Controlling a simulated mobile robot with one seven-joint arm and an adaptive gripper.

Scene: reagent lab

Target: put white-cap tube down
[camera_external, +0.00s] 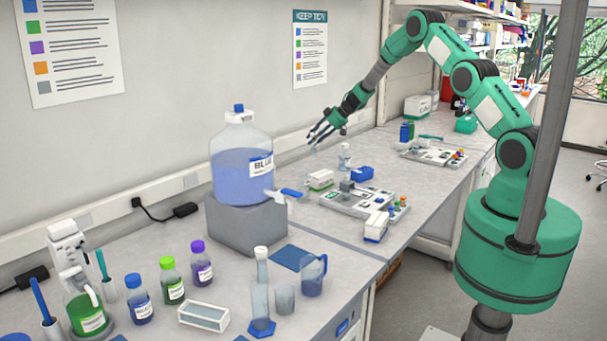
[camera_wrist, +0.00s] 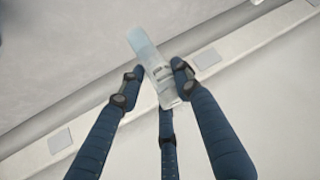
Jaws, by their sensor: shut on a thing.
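My gripper (camera_external: 322,132) is in the air near the wall, above the back part of the bench and right of the big blue bottle. In the wrist view my gripper's dark fingers (camera_wrist: 154,88) are shut on a pale, clear tube (camera_wrist: 145,46). The tube is tilted in the picture, and its lower end between the fingers looks whitish. It is clear of the bench. In the external view the tube is too small and faint to make out well.
A grey tray (camera_external: 343,208) with small items lies in front. The blue bottle (camera_external: 242,162) sits on a grey block (camera_external: 246,222). Another tray (camera_external: 420,154) lies farther right.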

